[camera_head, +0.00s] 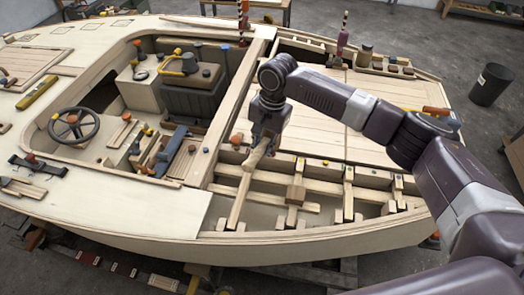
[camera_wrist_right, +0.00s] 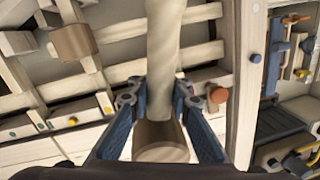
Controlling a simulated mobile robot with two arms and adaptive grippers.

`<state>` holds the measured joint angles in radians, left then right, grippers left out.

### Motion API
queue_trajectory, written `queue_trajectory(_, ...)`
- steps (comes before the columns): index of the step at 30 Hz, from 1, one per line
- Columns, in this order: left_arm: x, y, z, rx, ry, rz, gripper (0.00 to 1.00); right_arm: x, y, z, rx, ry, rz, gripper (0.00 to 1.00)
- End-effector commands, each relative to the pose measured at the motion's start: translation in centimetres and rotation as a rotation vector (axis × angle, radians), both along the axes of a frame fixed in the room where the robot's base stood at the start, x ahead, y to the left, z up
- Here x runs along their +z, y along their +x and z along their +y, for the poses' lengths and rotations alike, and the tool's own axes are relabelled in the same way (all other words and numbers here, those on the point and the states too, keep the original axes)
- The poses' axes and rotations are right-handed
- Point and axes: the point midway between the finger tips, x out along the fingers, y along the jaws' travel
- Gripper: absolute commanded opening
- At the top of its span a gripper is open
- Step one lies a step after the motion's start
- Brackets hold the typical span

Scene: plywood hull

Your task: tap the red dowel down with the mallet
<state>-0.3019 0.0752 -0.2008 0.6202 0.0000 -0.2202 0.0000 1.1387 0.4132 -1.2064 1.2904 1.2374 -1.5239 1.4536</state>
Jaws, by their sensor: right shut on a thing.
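My right gripper (camera_head: 266,132) hangs over the open framed section of the plywood hull and points down. It is shut on a pale wooden piece, which looks like the mallet (camera_head: 256,158). An orange-red round peg top (camera_head: 237,140), likely the red dowel, sits on the framing just left of the gripper. It also shows right of the fingers in the wrist view (camera_wrist_right: 218,95). The mallet is apart from it. My left gripper is not in view.
A brown block (camera_head: 295,193) sits on the ribs to the right. Blue, yellow and green pegs line the framing. The cockpit with steering wheel (camera_head: 73,123) and dark seat (camera_head: 190,90) lies left. Flat deck panels (camera_head: 315,135) lie behind, under my arm.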

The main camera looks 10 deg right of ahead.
Motion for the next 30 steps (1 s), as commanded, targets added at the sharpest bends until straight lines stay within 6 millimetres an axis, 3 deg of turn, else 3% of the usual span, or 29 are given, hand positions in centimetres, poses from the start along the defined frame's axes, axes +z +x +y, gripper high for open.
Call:
queue_trajectory(1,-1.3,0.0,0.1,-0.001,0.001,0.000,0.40,-1.1,0.1,0.0,0.001,0.000,-0.003,0.00)
queue_trajectory(7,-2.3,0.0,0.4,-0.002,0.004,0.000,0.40,-1.8,0.1,0.0,0.002,0.000,-0.003,0.00)
queue_trajectory(30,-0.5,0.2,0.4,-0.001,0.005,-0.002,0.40,-1.6,0.0,0.1,0.002,0.001,-0.002,0.00)
